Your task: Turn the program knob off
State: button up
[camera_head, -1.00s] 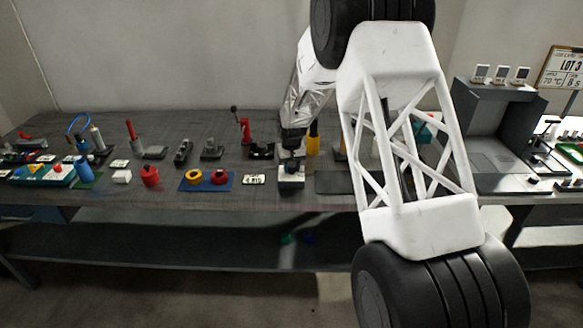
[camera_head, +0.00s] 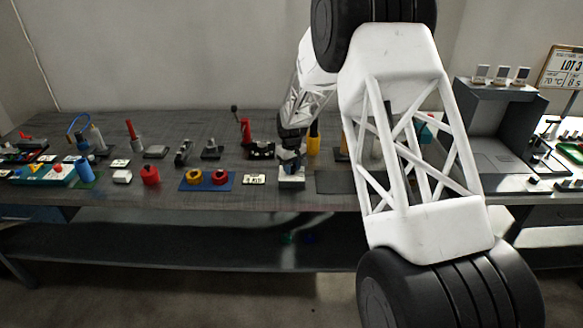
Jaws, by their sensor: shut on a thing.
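A small white box (camera_head: 291,183) stands near the front edge of the bench, just right of the middle. My gripper (camera_head: 291,166) comes down onto the top of this box and is shut on the program knob there. The fingers cover the knob, so its pointer and setting cannot be seen. A small white label card (camera_head: 254,179) with dark print lies just left of the box; its text is too small to read surely.
A blue mat (camera_head: 206,188) with a yellow and a red ring-shaped part lies left of the card. A dark flat plate (camera_head: 335,183) lies right of the box. My arm hides much of the right bench.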

aim_at(292, 166)
jog(key=o, duration=0.9)
jog(key=shift+o, duration=0.2)
jog(key=shift+r, duration=0.2)
jog(key=shift+r, duration=3.75)
jog(key=shift+r, duration=0.1)
